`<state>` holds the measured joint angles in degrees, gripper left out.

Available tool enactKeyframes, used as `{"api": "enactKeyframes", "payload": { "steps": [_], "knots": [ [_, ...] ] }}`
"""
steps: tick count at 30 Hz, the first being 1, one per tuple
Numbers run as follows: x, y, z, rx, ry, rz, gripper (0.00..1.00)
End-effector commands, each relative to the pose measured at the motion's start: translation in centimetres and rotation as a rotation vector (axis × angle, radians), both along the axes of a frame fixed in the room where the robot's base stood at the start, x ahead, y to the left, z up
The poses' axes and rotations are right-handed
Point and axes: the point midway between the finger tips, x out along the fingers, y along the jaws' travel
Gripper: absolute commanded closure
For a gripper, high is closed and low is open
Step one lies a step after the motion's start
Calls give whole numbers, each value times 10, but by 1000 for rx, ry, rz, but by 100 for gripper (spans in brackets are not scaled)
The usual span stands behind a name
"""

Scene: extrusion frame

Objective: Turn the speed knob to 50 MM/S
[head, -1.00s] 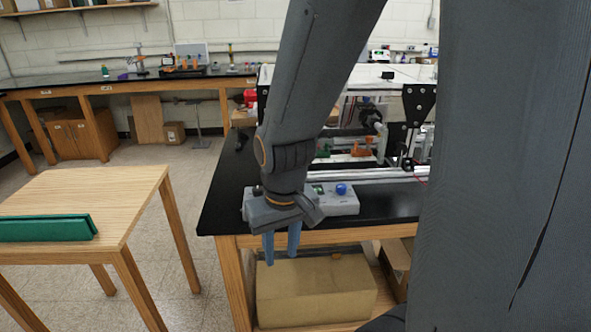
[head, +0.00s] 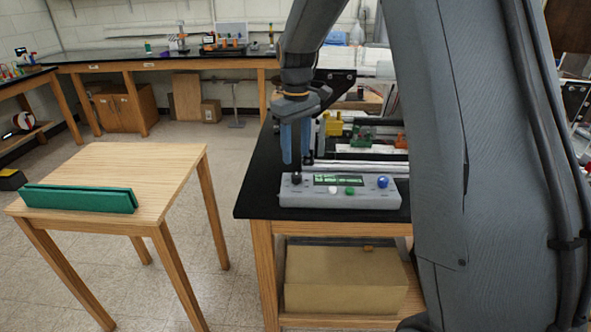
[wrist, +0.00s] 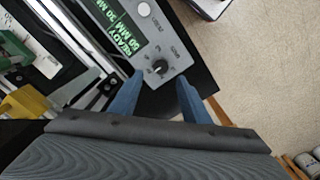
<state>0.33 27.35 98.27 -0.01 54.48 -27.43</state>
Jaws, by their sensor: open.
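The grey control box (head: 340,190) sits on the black bench top near its front edge. It has a lit green display (head: 339,179), a blue button (head: 383,182) and white and green buttons. The black speed knob (head: 296,178) is at its left end and also shows in the wrist view (wrist: 160,67), with a dial scale around it. Its exact pointer direction is too small to read surely. My gripper (head: 297,159) points down just above the knob, open and empty. In the wrist view its blue fingers (wrist: 160,77) stand either side of the knob, apparently not touching it.
Rails and a machine with yellow, green and orange parts (head: 362,135) lie behind the box. A wooden table (head: 150,170) with a green bar (head: 78,198) stands at left. A cardboard box (head: 345,280) is on the shelf below.

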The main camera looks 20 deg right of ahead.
Motion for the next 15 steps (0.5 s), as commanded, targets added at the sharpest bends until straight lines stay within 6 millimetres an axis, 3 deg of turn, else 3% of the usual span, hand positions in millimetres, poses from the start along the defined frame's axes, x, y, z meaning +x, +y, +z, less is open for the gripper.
{"api": "enactKeyframes", "payload": {
  "steps": [9,15],
  "knots": [
    [-2,1,-47,0,2,0,57],
    [-2,1,-65,0,1,0,57]
  ]
}}
